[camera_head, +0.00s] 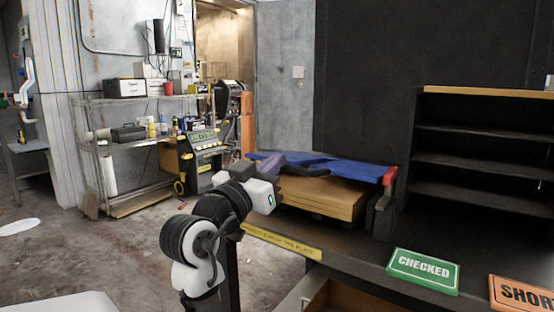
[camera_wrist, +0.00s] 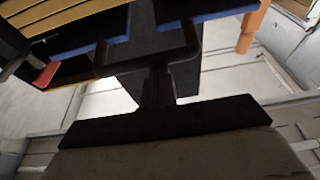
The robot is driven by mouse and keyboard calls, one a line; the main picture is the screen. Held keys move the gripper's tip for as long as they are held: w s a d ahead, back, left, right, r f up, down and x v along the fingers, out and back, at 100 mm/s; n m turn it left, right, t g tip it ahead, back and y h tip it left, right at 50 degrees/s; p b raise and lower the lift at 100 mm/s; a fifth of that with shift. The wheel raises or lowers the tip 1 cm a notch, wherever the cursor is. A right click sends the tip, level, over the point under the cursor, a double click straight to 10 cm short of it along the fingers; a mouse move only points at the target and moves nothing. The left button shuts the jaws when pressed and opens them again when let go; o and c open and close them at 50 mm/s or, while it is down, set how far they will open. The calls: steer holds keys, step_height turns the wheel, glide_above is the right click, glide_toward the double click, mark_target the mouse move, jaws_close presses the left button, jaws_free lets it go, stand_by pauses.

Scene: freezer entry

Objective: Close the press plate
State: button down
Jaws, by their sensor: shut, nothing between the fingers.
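The press plate (camera_head: 345,169) is a flat blue panel lying low over a thick tan wooden block (camera_head: 318,197) on the dark bench. A black bar like a handle (camera_head: 308,172) runs along its near side. Blue edges (camera_wrist: 82,50) and pale wooden slats (camera_wrist: 60,14) show at the top of the wrist view. My gripper (camera_wrist: 158,88) is shut and empty, at the near left side of the plate. My wrist covers part of the plate's left end in the head view. I cannot tell whether the fingers touch the bar.
A red-topped post (camera_head: 389,180) stands at the press's right end. A green CHECKED sign (camera_head: 424,270) and an orange SHORT sign (camera_head: 522,294) lie on the bench. A black shelf unit (camera_head: 484,152) stands behind. A yellow label (camera_head: 282,241) marks the bench's front edge. Floor is free at left.

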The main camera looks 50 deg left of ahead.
steer(key=shift+s+f+b, duration=0.1)
steer(key=shift+f+b, duration=0.2)
steer(key=shift+f, duration=0.55)
steer(key=shift+r, duration=0.1)
